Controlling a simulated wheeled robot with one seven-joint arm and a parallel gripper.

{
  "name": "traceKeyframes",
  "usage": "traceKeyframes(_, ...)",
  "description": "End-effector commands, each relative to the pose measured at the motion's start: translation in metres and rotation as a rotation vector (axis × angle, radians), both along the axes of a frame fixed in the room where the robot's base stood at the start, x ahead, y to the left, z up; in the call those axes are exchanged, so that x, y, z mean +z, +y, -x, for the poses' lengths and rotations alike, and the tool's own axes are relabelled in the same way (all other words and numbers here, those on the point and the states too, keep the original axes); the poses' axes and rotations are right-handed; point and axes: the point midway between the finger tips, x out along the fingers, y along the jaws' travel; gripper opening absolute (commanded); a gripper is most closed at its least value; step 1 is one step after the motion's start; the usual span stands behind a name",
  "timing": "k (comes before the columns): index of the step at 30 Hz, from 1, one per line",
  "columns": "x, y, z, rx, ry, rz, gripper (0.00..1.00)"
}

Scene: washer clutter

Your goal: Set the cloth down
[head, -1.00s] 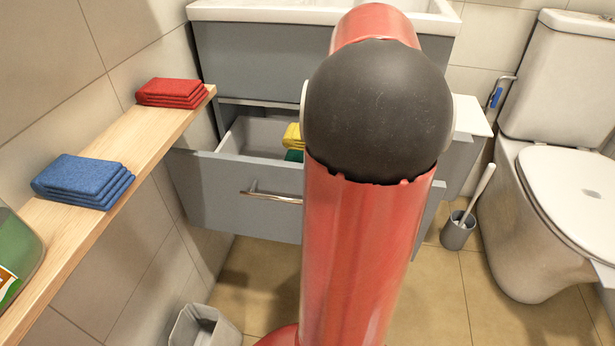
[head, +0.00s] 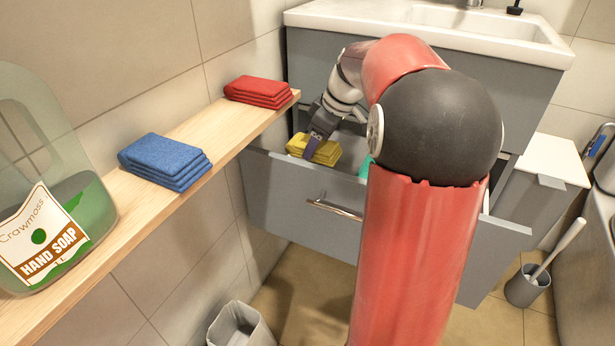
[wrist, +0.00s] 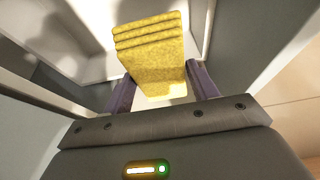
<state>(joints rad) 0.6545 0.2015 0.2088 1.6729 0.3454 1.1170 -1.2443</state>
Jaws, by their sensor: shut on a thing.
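The yellow folded cloth (head: 318,151) is at the left end of the open drawer (head: 290,193), just behind its front panel. My gripper (head: 310,143) reaches down from above and is shut on the cloth. In the wrist view the cloth (wrist: 155,55) sits between the two purple fingers, its folded layers facing up in the picture. Pale drawer walls surround it. I cannot tell whether its underside touches the drawer floor. A green cloth-like thing (head: 364,169) shows in the drawer to the right, mostly hidden behind my arm.
A wooden shelf (head: 120,222) on the left wall bears a red cloth stack (head: 258,91), a blue cloth stack (head: 165,161) and a hand soap bottle (head: 45,225). A bin (head: 240,325) stands below. A toilet brush holder (head: 527,287) stands at right.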

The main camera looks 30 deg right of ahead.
Motion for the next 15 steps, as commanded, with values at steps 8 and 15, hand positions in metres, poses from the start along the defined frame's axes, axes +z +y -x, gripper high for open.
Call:
traceKeyframes(8,-0.034,0.015,-0.018,-0.001,0.003,-0.002,0.36)
traceKeyframes(15,-0.065,0.014,-0.018,0.0,0.001,-0.001,0.36)
